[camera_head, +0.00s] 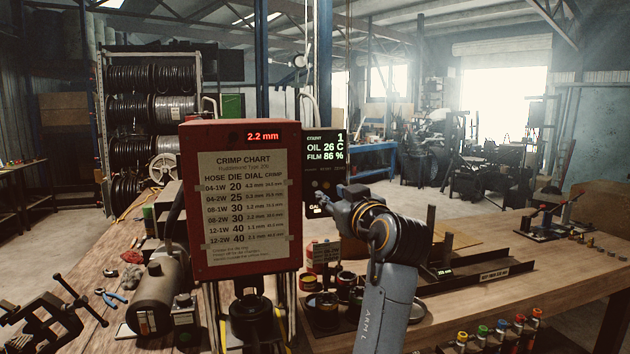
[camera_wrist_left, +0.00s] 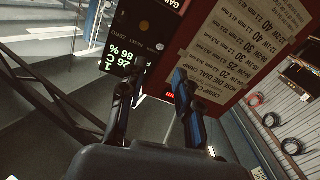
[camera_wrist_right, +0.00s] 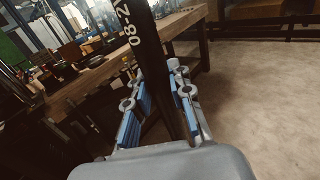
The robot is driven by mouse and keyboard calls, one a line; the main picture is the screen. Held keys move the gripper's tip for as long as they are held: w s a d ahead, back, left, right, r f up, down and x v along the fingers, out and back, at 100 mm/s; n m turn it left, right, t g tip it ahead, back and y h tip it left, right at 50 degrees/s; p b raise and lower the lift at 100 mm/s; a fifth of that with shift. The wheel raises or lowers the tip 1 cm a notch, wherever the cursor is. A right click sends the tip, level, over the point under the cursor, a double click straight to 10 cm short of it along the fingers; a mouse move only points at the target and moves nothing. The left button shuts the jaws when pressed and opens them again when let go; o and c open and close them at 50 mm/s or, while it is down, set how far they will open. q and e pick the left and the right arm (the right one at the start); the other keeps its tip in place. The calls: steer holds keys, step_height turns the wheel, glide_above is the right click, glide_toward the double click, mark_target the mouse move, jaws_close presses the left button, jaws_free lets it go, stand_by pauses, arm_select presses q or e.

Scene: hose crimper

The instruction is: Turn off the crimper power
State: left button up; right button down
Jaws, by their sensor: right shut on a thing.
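The crimper (camera_head: 243,130) is a red cabinet with a lit "2.2 mm" readout and a crimp chart on its front. A black control panel (camera_head: 325,145) on its right side shows OIL 26 C and FILM 86 %. Small controls sit below that text, partly hidden by my gripper; I cannot tell which is the power switch. My left gripper (camera_head: 322,198) is just in front of the panel's lower part. In the left wrist view its fingers (camera_wrist_left: 160,74) are apart with nothing between them. My right gripper (camera_wrist_right: 158,92) is shut on a black hose (camera_wrist_right: 143,35) marked "08-2".
A wooden bench (camera_head: 480,290) carries a vise (camera_head: 55,315), blue pliers (camera_head: 110,296), a grey cylinder (camera_head: 155,290) and small cups. A dark rail (camera_head: 470,274) lies at right. Colored-topped fittings (camera_head: 500,330) stand at the front right. A hose rack (camera_head: 150,110) stands behind.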

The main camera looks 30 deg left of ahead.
mark_target(316, 185)
arm_select(q)
steer(key=p+x, duration=0.4)
steer(key=x, duration=0.6)
steer(key=shift+w+a+r+p, duration=0.1)
steer(key=shift+a+p, duration=0.05)
steer(key=shift+p, duration=0.15)
steer(key=shift+w+a, duration=0.4)
steer(key=shift+a, duration=0.05)
steer(key=shift+f, duration=0.2)
jaws_close()
